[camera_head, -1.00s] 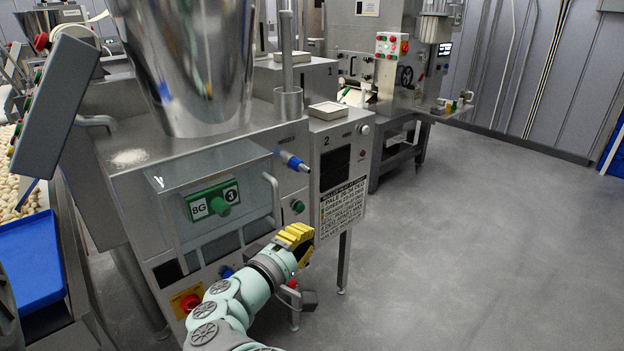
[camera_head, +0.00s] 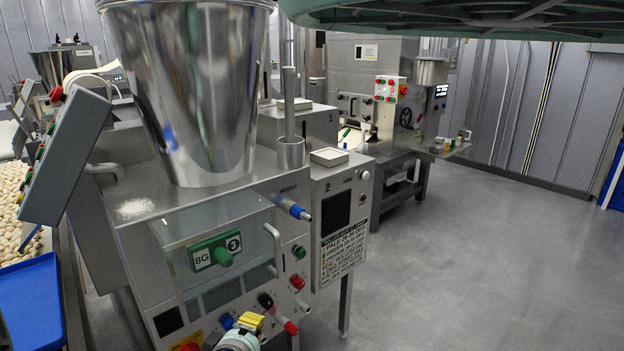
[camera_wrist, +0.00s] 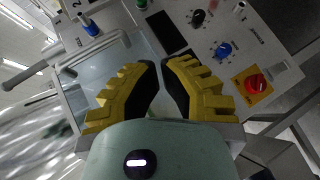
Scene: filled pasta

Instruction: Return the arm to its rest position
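My gripper (camera_head: 249,322) is at the bottom of the head view, low in front of the steel machine, with only its yellow fingers and part of the wrist showing. In the wrist view my gripper (camera_wrist: 160,64) has two yellow fingers with black pads, their tips nearly meeting, and nothing is seen held between them. The machine's control panel lies beyond the fingers, with a blue knob (camera_wrist: 224,50) and a red knob on a yellow plate (camera_wrist: 257,84).
The steel machine carries a metal hopper (camera_head: 190,90), a clear guard with a green tag (camera_head: 215,251), and jutting knobs and handles. A blue tray (camera_head: 30,305) stands at the left. Open grey floor (camera_head: 480,270) lies to the right.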

